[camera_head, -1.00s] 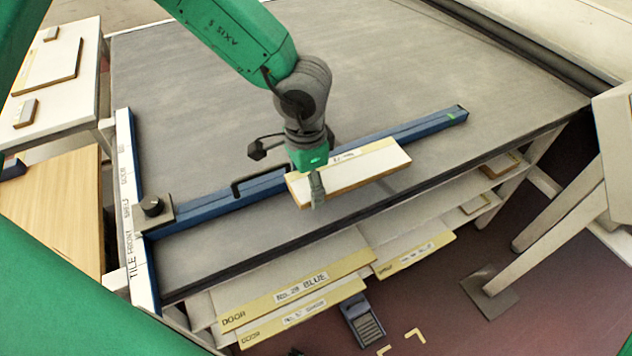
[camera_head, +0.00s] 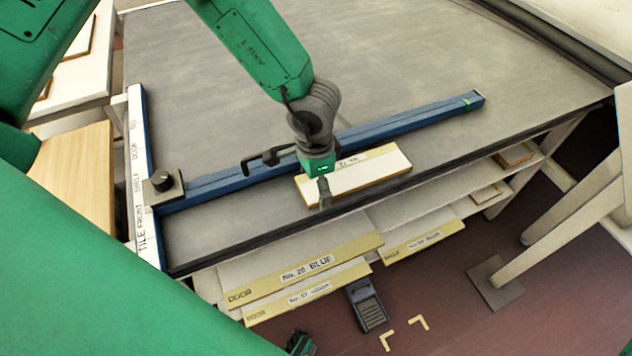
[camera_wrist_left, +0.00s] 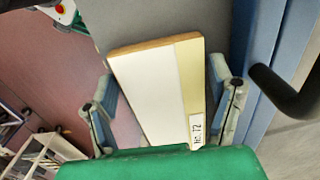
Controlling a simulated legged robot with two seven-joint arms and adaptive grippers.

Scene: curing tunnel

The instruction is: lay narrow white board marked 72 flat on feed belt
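The narrow white board (camera_head: 365,176) has a pale yellow strip along one side and wooden edges. Its label reads No. 72 in the left wrist view (camera_wrist_left: 155,90). A small dark and green part at the bottom edge looks like my right gripper (camera_head: 300,344), mostly cut off.
A black knob (camera_head: 163,181) sits on the fence's left end, beside a white marked rail (camera_head: 142,190). Yellow-edged boards (camera_head: 310,268) lie on a shelf below the belt's front edge. A tan table (camera_head: 75,175) stands left. The belt behind the fence is clear.

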